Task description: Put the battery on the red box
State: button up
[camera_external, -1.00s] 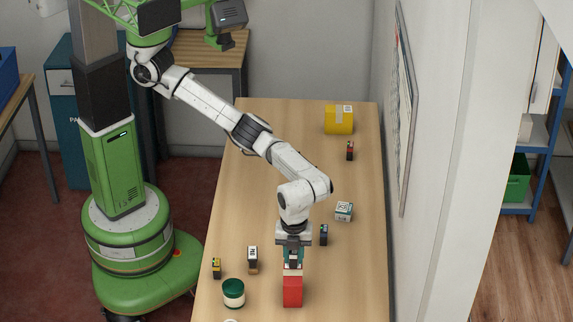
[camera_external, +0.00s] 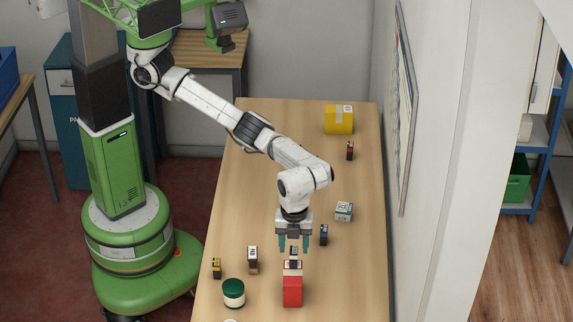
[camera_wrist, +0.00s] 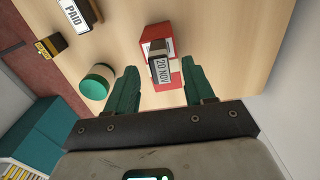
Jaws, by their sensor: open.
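The red box (camera_external: 292,292) stands near the front of the counter; it also shows in the wrist view (camera_wrist: 153,33). A small dark block labelled "20 NOV" (camera_wrist: 161,70) sits on its top and shows in the outside view (camera_external: 294,255). It looks more like a date stamp than a battery. My gripper (camera_external: 294,248) is open and empty just above the block, fingers apart on either side. A small yellow-and-black block (camera_external: 216,268), battery-like, stands at the counter's left edge; it also shows in the wrist view (camera_wrist: 51,45).
A "PAID" block (camera_external: 252,259) and a green-lidded jar (camera_external: 234,293) stand left of the red box. A dark blue block (camera_external: 324,235), a white-and-teal box (camera_external: 344,211), a red-and-black block (camera_external: 350,150) and a yellow parcel (camera_external: 339,120) stand further back. The counter's middle (camera_external: 265,190) is clear.

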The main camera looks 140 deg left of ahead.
aim_at(294, 254)
notch_tip(294, 254, up, 8)
jog(key=b, duration=0.1)
